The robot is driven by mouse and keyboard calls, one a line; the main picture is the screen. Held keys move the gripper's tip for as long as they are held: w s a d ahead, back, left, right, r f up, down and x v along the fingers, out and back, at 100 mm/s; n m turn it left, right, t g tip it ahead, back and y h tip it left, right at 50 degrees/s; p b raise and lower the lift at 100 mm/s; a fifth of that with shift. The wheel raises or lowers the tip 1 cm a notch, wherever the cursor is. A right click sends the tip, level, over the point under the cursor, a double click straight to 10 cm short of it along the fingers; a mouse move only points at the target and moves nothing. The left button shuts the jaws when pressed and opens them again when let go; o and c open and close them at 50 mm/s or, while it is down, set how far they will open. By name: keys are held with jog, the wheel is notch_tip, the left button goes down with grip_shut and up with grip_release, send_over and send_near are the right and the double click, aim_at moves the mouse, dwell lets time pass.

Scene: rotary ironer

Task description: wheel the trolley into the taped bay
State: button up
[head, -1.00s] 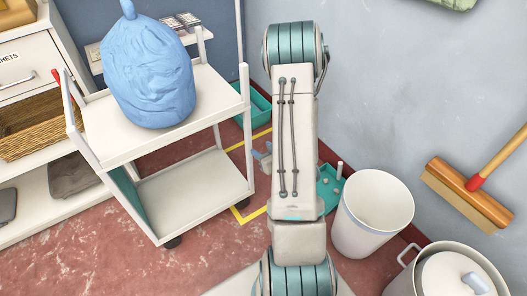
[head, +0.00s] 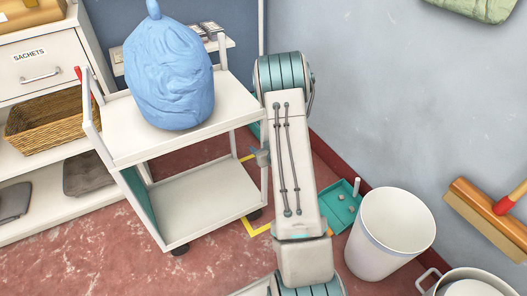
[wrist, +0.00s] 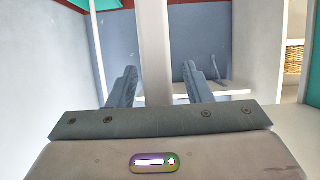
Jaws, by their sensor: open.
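The white two-shelf trolley (head: 232,106) stands on the red floor, left of my arm in the head view. A blue tied bag (head: 170,75) sits on its top shelf. Yellow tape (head: 256,229) marks the bay on the floor, showing behind and right of the trolley; my arm and the trolley hide much of it. My gripper (wrist: 159,70) is open in the wrist view, with a white upright post (wrist: 154,40) seen between its fingers. I cannot tell if they touch it. In the head view a small grey part of the gripper shows beside the trolley's right-hand post.
A teal tray (head: 337,208) lies behind my arm. Shelving with a drawer (head: 38,68) and a wicker basket (head: 45,128) stands left. Floor at front left is clear.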

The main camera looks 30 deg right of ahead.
jog(key=shift+c, duration=0.3)
grip_shut()
dwell(1.2)
